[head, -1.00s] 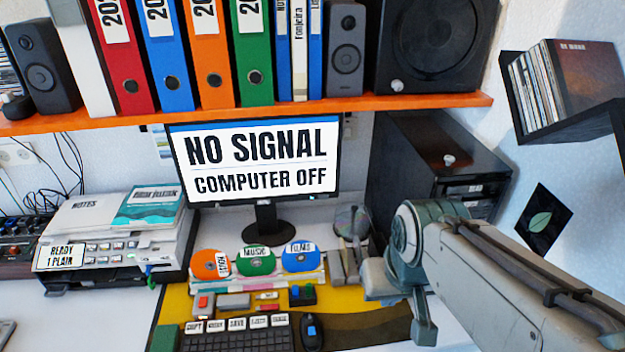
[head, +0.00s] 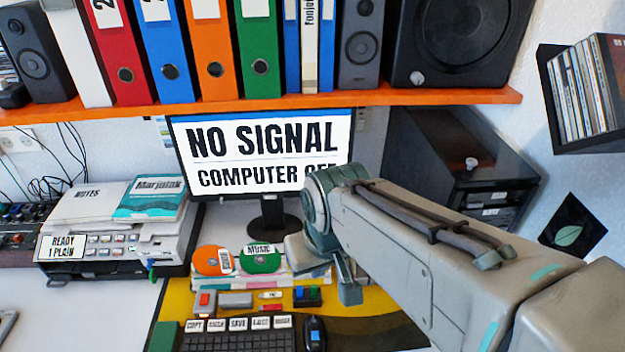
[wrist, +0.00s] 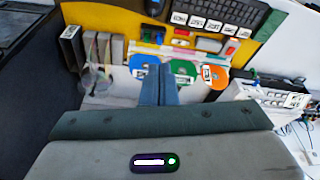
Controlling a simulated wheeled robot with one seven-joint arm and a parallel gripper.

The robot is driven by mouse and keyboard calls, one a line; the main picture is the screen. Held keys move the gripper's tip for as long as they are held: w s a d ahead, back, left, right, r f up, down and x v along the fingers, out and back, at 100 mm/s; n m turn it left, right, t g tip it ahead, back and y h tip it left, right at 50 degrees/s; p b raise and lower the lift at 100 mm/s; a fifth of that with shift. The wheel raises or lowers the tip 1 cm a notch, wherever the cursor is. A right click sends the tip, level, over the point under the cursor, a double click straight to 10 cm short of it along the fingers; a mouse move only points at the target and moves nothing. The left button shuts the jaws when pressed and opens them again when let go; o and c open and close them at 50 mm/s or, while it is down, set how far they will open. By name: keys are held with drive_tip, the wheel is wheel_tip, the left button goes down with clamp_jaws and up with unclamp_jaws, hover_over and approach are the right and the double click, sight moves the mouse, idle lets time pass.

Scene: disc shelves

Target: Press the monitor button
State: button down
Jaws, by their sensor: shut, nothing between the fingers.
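My arm covers the screen's lower right corner and part of the lower bezel. I cannot make out the monitor button; that part of the bezel is hidden in the head view. In the wrist view my gripper (wrist: 158,72) is shut and empty, its fingers together in front of the row of coloured discs. In the head view my arm's end is in front of the monitor's lower right and stand (head: 272,212); the fingertips are not clearly visible there.
Orange (head: 212,260) and green (head: 260,258) discs stand below the monitor. A keyboard (head: 235,342) and mouse (head: 314,333) lie in front. A printer (head: 125,225) is at left, a black computer case (head: 460,160) at right. An orange shelf (head: 270,103) hangs above.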

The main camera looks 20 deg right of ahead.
drive_tip(key=shift+f, duration=0.1)
drive_tip(key=w+a+f+m+y+b, duration=0.1)
drive_tip(key=w+f+m+y+b, duration=0.55)
drive_tip(key=m, duration=1.95)
drive_tip(key=w+d+f+m+t, duration=0.4)
drive_tip(key=w+d+m, duration=0.2)
drive_tip(key=m, duration=0.7)
drive_tip(key=w+d+f+m+t+h, duration=0.1)
drive_tip(key=w+d+f+m+t, duration=0.3)
drive_tip(key=w+d+m, duration=0.3)
drive_tip(key=d+f+m, duration=0.1)
drive_tip(key=d+m, duration=0.2)
drive_tip(key=m, duration=0.4)
drive_tip(key=shift+w+t+p, duration=0.2)
drive_tip(key=shift+t+p, duration=0.1)
drive_tip(key=shift+t, duration=0.1)
drive_tip(key=shift+f, duration=0.1)
